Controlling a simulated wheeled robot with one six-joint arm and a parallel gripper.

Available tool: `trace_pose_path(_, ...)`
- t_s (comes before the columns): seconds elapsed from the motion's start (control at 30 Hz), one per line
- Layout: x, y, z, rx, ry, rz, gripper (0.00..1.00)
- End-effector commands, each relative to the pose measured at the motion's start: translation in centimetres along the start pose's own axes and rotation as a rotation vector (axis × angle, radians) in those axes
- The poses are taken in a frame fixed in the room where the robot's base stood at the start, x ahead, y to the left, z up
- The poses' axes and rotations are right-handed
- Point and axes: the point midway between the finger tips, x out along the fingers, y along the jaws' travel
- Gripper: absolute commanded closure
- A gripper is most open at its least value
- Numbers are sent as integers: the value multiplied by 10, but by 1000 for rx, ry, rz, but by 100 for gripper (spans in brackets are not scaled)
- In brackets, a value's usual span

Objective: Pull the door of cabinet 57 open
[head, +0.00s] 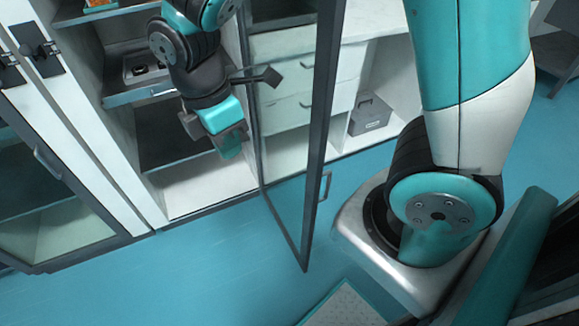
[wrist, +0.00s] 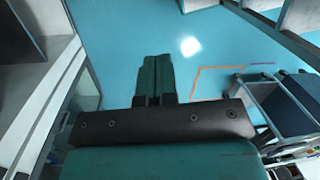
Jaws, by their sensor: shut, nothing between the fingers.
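A cabinet (head: 208,190) stands open at the left centre of the head view; no number on it is readable. Its glass door, with a dark frame (head: 321,115), is swung well out from the cabinet. A small handle (head: 325,187) sits on the right face of the door's free edge. My gripper (head: 230,150) is in front of the cabinet opening, left of the door, on its inner side and apart from the handle. In the wrist view my gripper (wrist: 155,75) has its two fingers together with nothing between them.
Shelves and a pulled-out tray (head: 140,94) are inside the cabinet. Another glass-door cabinet (head: 60,235) stands at left. A grey box (head: 370,115) sits in a unit behind the door. Blue floor (head: 200,270) is clear in front. A dark cart (wrist: 285,105) stands at right in the wrist view.

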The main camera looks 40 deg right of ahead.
Motion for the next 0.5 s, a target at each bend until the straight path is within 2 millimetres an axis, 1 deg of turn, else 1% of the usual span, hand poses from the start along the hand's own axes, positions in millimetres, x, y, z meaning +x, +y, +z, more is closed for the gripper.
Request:
trace_pose_path(0.03, 18, 13, 1, -139, -80, -31, 100)
trace_pose_path(0.1, 41, 29, 6, -347, -184, -76, 100)
trace_pose_path(0.2, 73, 47, 14, -633, -320, -171, 100)
trace_pose_path(0.3, 100, 58, 23, -877, -426, -285, 100)
trace_pose_path(0.4, 119, 65, 30, -1063, -499, -393, 100)
trace_pose_path(0.5, 131, 68, 35, -1183, -541, -474, 100)
